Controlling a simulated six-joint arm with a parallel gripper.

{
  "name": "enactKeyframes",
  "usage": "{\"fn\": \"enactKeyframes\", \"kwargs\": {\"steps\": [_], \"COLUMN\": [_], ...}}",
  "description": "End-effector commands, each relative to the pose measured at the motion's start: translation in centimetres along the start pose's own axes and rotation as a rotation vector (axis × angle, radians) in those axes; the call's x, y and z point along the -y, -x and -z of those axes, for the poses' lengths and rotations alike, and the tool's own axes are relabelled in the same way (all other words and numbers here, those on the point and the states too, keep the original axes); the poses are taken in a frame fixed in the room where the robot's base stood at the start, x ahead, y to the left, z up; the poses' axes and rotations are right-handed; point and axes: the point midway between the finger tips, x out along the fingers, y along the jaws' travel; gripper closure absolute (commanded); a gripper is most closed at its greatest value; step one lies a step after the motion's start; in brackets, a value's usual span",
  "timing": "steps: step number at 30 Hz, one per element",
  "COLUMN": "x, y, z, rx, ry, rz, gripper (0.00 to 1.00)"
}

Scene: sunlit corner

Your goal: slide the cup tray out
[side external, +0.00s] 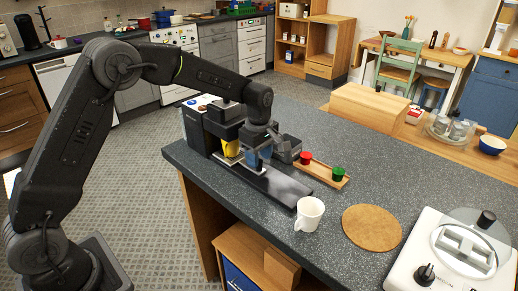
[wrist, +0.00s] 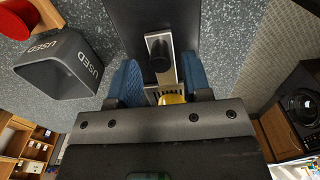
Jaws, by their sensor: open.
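The coffee machine (side external: 204,128) stands on the grey counter, with a long dark base (side external: 280,184) reaching out in front. The cup tray (side external: 253,166) looks like a narrow metal plate low at the machine's front. In the wrist view the metal plate (wrist: 174,62) carries a black knob (wrist: 160,54). My gripper (side external: 258,157) is low over the base; in the wrist view its blue fingers (wrist: 158,68) are apart, one each side of the plate and knob. I cannot tell whether they touch. A yellow part (wrist: 172,99) shows behind, partly hidden.
A grey USED bin (side external: 286,149) stands close beside my gripper. A wooden tray (side external: 322,172) holds red and green capsules. A white mug (side external: 309,214) stands near the counter's front edge, with a cork mat (side external: 371,228) to its right. Counter beyond the base's outer end is partly clear.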

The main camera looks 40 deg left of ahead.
Motion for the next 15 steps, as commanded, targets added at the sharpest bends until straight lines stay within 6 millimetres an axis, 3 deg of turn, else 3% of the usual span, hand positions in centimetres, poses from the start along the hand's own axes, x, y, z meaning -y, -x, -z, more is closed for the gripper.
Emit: {"fn": "enactKeyframes", "kwargs": {"steps": [9, 15], "x": [0.0, 0.0], "y": [-2.5, -2.6], "z": [0.0, 0.0], "rx": [0.000, 0.000], "ry": [0.000, -0.001], "rz": [0.002, 0.000], "gripper": [0.55, 0.55]}}
